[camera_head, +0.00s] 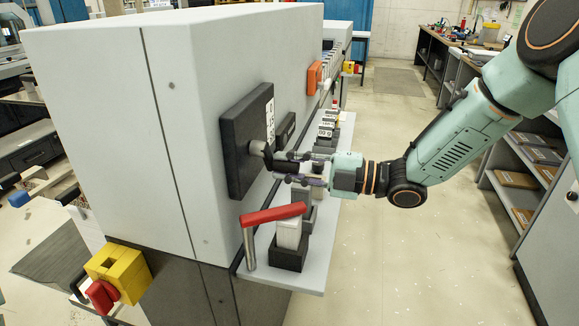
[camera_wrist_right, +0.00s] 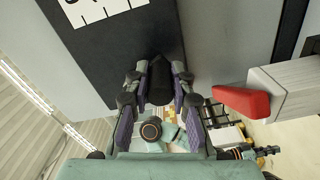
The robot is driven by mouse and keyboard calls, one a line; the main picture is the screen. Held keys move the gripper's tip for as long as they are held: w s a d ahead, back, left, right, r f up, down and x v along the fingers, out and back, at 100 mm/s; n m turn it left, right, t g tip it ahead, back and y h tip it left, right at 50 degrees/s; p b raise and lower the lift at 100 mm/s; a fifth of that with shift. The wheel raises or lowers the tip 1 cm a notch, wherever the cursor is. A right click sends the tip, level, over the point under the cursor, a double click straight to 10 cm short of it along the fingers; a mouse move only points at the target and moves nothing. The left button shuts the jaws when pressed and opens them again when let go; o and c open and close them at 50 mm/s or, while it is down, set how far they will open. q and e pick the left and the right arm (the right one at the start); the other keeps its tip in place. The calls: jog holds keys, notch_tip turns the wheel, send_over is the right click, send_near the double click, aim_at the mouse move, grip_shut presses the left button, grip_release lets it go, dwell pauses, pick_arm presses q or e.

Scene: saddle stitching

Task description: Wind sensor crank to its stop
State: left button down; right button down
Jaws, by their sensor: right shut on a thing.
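The sensor crank sits on a black plate (camera_head: 240,140) with a white scale label, on the side of the pale grey machine. Its grey hub (camera_head: 257,148) stands out from the plate in the head view. My right gripper (camera_head: 282,165) reaches in from the right, its fingers at the crank. In the right wrist view, the fingers (camera_wrist_right: 160,78) are shut on the dark crank handle (camera_wrist_right: 159,88) in front of the black plate (camera_wrist_right: 120,50). The fingers hide most of the handle in the head view. My left gripper is not in view.
Below the gripper is a pale shelf (camera_head: 315,268) with several blocks. A yellow box (camera_head: 118,268) with a red knob is at lower left. An orange part (camera_head: 314,77) sits farther back.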

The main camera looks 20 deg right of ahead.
jog(key=c, duration=1.2)
grip_release()
jog(key=shift+o, duration=0.2)
jog(key=v, duration=1.1)
jog(key=shift+s+d, duration=0.25)
jog(key=shift+d, duration=0.05)
